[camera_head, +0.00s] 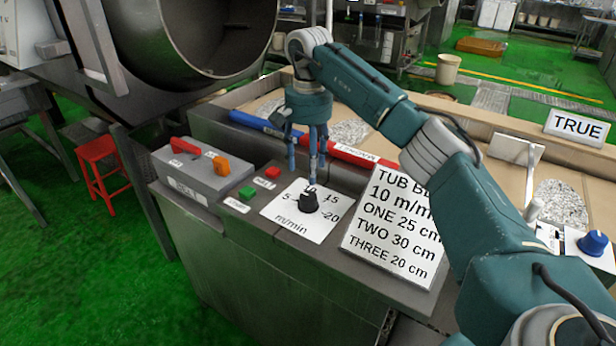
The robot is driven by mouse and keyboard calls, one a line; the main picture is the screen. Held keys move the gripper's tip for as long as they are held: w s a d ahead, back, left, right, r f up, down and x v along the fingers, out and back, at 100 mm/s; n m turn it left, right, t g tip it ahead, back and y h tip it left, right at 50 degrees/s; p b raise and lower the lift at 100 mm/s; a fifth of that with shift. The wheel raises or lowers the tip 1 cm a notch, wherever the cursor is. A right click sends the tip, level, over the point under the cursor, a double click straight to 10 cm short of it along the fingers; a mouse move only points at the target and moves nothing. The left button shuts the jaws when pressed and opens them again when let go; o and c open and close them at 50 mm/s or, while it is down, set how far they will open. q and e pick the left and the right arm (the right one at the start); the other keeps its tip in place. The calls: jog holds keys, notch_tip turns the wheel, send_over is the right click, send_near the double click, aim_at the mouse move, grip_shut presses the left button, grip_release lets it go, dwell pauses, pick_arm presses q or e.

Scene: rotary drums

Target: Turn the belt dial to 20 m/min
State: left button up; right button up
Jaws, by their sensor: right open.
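The belt dial is a black knob (308,203) on a white scale plate (290,222) marked m/min. The 5, 15 and 20 on the scale are readable; the mark at the top is mostly covered by my fingers. I cannot tell clearly which mark the knob points at. My right gripper (306,172) points down with its fingers apart, just above and behind the knob. The fingertips overlap the knob's top edge in the picture, so I cannot tell if they touch it. My left gripper is not in view.
Left of the dial are a green button (247,192), a red button (272,172) and a grey box (205,172) with red and orange switches. A sign card (393,228) reading 10 m/min lies to the right. A large drum (215,40) stands behind left.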

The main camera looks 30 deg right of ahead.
aim_at(309, 194)
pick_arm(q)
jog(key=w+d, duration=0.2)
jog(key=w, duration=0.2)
pick_arm(e)
jog(key=shift+w+d, duration=0.2)
jog(key=shift+d, duration=0.2)
jog(key=shift+s+a+f+p, duration=0.4)
jog(key=shift+s+a+f, duration=0.35)
jog(key=shift+s+f, duration=0.1)
notch_tip(309, 194, down, 4)
jog(key=shift+d+r+p, duration=0.1)
jog(key=shift+r+p, duration=0.1)
jog(key=shift+p, duration=0.15)
jog(key=f, duration=0.2)
jog(key=shift+w+d+f, duration=0.25)
jog(key=shift+w+f, duration=0.1)
jog(key=shift+s+a+f+p, duration=0.15)
jog(key=shift+f+p, duration=0.2)
jog(key=shift+f, duration=0.3)
jog(key=c, duration=1.1)
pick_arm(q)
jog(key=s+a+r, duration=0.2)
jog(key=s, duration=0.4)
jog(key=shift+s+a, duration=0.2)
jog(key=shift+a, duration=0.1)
